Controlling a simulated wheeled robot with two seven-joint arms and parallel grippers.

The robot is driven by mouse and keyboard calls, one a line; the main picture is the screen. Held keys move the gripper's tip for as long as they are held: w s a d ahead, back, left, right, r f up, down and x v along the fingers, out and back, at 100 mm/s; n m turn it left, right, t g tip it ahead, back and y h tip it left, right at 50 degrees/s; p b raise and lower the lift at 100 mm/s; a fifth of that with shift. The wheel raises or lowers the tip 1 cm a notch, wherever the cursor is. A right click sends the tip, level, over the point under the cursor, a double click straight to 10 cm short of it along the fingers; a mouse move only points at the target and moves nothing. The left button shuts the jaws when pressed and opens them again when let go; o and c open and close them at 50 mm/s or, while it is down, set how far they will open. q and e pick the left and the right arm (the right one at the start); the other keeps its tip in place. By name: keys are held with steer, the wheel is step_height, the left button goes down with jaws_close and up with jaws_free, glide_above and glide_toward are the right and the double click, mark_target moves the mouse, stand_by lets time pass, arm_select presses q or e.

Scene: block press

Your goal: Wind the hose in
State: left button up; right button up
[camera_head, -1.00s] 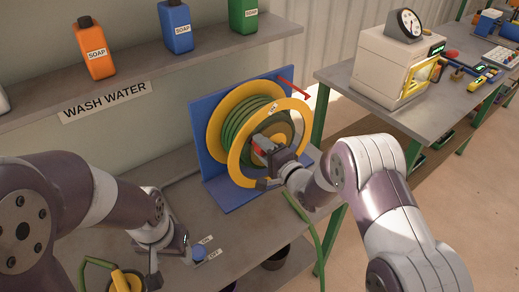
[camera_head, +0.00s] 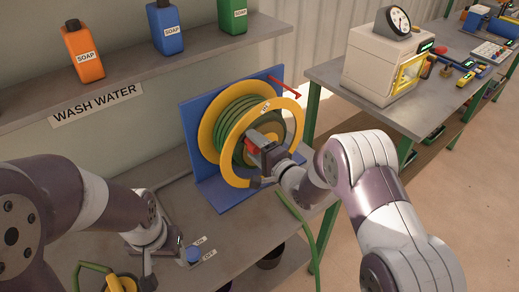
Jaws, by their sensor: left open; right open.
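The hose reel has a yellow rim (camera_head: 207,138) on a blue stand (camera_head: 190,125), with green hose (camera_head: 238,118) wound on its drum. A loose length of green hose (camera_head: 307,232) hangs from the reel over the bench's front edge. My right gripper (camera_head: 257,152) is open in front of the reel's face, by a red part (camera_head: 251,146); whether it touches this part I cannot tell. My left gripper (camera_head: 165,262) is open low over the bench, just left of a blue knob (camera_head: 194,254) on a plate marked ON and OFF.
A shelf above holds soap bottles in orange (camera_head: 84,54), blue (camera_head: 166,28) and green (camera_head: 232,15). A yellow and green item (camera_head: 118,282) lies at the bench's front left. A second table (camera_head: 330,72) with a cream machine (camera_head: 378,68) stands right. A red bar (camera_head: 284,88) sticks out from the stand.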

steer(key=b+v, duration=0.2)
steer(key=v, duration=1)
steer(key=shift+s+d, duration=0.25)
steer(key=shift+d, duration=0.1)
